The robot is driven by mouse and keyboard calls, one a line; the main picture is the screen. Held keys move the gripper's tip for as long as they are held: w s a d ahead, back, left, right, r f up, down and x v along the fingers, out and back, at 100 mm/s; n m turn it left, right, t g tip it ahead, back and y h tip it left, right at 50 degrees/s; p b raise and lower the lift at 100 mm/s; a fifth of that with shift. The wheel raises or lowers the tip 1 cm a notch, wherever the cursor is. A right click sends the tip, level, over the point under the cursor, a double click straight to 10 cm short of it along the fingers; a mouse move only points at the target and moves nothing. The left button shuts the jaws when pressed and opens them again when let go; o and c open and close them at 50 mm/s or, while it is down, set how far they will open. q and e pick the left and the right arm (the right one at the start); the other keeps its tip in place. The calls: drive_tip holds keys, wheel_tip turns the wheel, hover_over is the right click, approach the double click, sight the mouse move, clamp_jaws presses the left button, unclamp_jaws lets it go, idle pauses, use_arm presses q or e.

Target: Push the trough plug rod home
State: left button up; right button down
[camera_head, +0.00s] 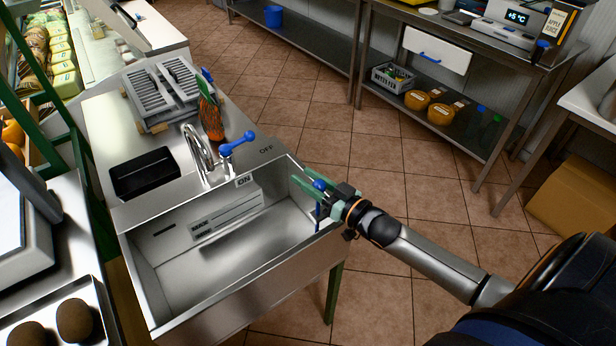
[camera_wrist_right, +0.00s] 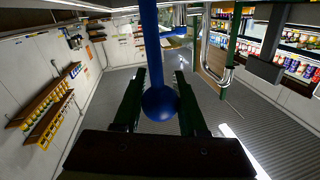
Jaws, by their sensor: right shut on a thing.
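The plug rod is blue with a round knob (camera_head: 319,184) at its top, and it stands at the right end of the steel trough (camera_head: 240,295). My right gripper (camera_head: 307,179) comes in from the right, its green fingers shut around the rod at the knob. In the right wrist view, the blue knob (camera_wrist_right: 159,104) sits between the two fingers and the shaft runs away from it toward the top of the picture. The rod's lower end and the drain are hidden. The trough looks empty. My left gripper is not in view.
A tap (camera_head: 197,150) with a blue lever (camera_head: 238,143) stands behind the trough, near ON and OFF labels. A black tray (camera_head: 145,173), grey racks (camera_head: 165,92) and an orange-and-green item (camera_head: 210,108) are on the counter. Tiled floor (camera_head: 300,120) lies open behind and right.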

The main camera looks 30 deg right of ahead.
drive_tip(key=shift+f+b, duration=0.45)
drive_tip(key=shift+f, duration=1.05)
drive_tip(key=shift+c, duration=2.3)
unclamp_jaws()
drive_tip(key=v, duration=1.2)
drive_tip(key=shift+s, duration=0.3)
